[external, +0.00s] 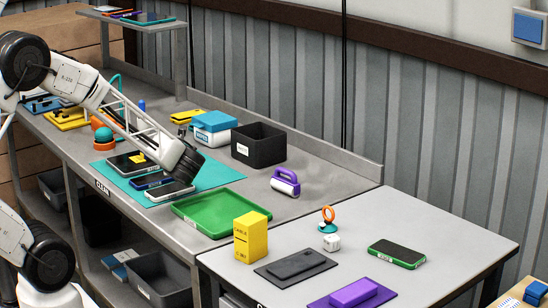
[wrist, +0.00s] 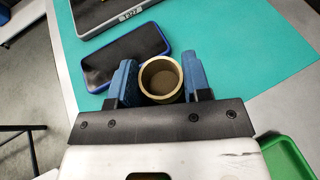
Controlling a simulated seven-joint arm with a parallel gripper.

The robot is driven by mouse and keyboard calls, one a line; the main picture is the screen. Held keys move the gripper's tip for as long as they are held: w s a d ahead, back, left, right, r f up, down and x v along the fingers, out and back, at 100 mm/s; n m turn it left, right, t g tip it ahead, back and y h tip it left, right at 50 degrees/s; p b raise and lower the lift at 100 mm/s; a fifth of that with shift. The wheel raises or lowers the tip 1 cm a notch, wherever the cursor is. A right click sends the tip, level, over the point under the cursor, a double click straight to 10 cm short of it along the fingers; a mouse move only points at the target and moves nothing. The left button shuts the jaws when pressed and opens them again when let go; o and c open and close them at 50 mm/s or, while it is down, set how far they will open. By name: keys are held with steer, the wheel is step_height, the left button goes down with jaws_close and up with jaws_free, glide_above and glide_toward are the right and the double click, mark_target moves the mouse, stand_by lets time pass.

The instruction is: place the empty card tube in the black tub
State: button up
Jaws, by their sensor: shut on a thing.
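My gripper (wrist: 160,88) has blue fingers, and in the wrist view they are closed on the left and right sides of the card tube (wrist: 161,98). The tube is a tan ring seen end-on, with its hollow inside showing. In the external view my arm's end is low over the near edge of the teal mat, and I cannot make out the tube there. The black tub (external: 258,146) stands on the bench to the right of and behind my arm's end. It has a white label, and its floor is hidden.
A blue-edged phone (wrist: 139,56) lies close left of my gripper on the teal mat (external: 222,177). A green tray (external: 216,213) sits nearer the front. A blue-lidded box (external: 212,129) stands left of the tub, and a purple-handled item (external: 286,181) lies in front of it.

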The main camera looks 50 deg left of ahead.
glide_above(198, 178)
steer(key=shift+w+a+f, duration=0.1)
steer(key=shift+w+f, duration=0.05)
steer(key=shift+f, duration=0.3)
steer(key=shift+f, duration=0.1)
steer(key=shift+f, duration=1.65)
steer(key=shift+f, duration=0.15)
steer(key=o, duration=0.9)
